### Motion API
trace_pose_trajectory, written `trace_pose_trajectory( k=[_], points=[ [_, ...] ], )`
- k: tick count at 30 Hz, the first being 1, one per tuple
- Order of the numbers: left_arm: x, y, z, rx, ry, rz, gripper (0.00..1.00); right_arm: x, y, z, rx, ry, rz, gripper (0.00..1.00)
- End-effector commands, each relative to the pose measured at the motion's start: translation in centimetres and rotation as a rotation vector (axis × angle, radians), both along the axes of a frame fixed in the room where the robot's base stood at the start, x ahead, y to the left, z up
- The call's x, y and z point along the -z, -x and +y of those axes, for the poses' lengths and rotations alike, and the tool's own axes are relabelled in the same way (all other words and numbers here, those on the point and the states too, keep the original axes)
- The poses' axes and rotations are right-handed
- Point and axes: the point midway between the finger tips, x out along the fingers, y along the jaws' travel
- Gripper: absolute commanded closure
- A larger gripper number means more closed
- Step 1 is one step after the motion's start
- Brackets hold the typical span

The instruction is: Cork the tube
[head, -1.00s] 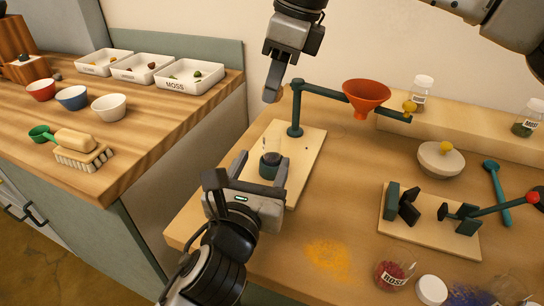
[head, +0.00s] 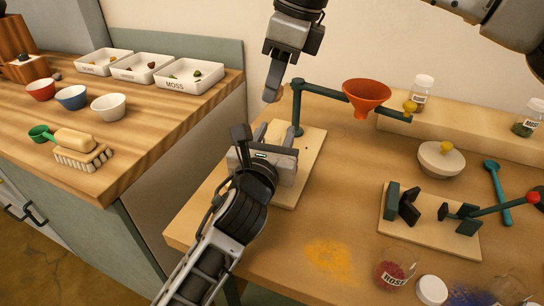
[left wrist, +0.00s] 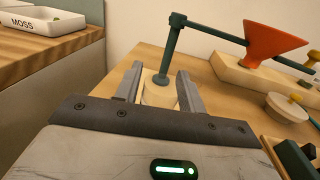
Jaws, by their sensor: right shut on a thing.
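The glass tube (left wrist: 157,95) stands on the board and shows in the left wrist view as a pale cylinder between my left fingers. My left gripper (head: 280,142) is open, with one finger on each side of it; it also shows in the left wrist view (left wrist: 160,78). Whether the fingers touch the tube I cannot tell. In the head view the gripper hides most of the tube. My right gripper (head: 277,80) is shut on a small tan piece, seemingly the cork (head: 270,95), above and behind the tube. The gripper covers part of it.
A dark green stand (head: 298,110) with an orange funnel (head: 366,93) rises just behind the tube. A side counter (head: 150,145) stands left.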

Motion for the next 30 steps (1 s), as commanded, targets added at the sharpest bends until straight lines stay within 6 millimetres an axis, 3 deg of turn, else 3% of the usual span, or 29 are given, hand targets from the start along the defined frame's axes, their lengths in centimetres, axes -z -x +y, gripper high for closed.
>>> trace_pose_trajectory(
  k=[1,3,4,10,19,30],
  points=[
    [0.0,0.0,0.0,0.000,0.000,0.000,0.75,0.0,0.0,0.0,0.000,0.000,0.000,0.93],
    [0.0,0.0,0.0,0.000,0.000,0.000,0.95,0.0,0.0,0.0,0.000,0.000,0.000,0.93],
    [0.0,0.0,0.0,0.000,0.000,0.000,1.00,0.0,0.0,0.0,0.000,0.000,0.000,0.93],
    [0.0,0.0,0.0,0.000,0.000,0.001,1.00,0.7,0.0,0.0,-0.001,0.000,0.002,0.93],
    [0.0,0.0,0.0,0.000,-0.001,0.001,1.00,4.8,0.0,0.0,0.001,-0.010,0.003,0.93],
    [0.1,0.0,0.0,0.000,-0.001,0.001,1.00,5.0,0.0,0.0,0.001,-0.011,-0.001,0.93]
  ],
)
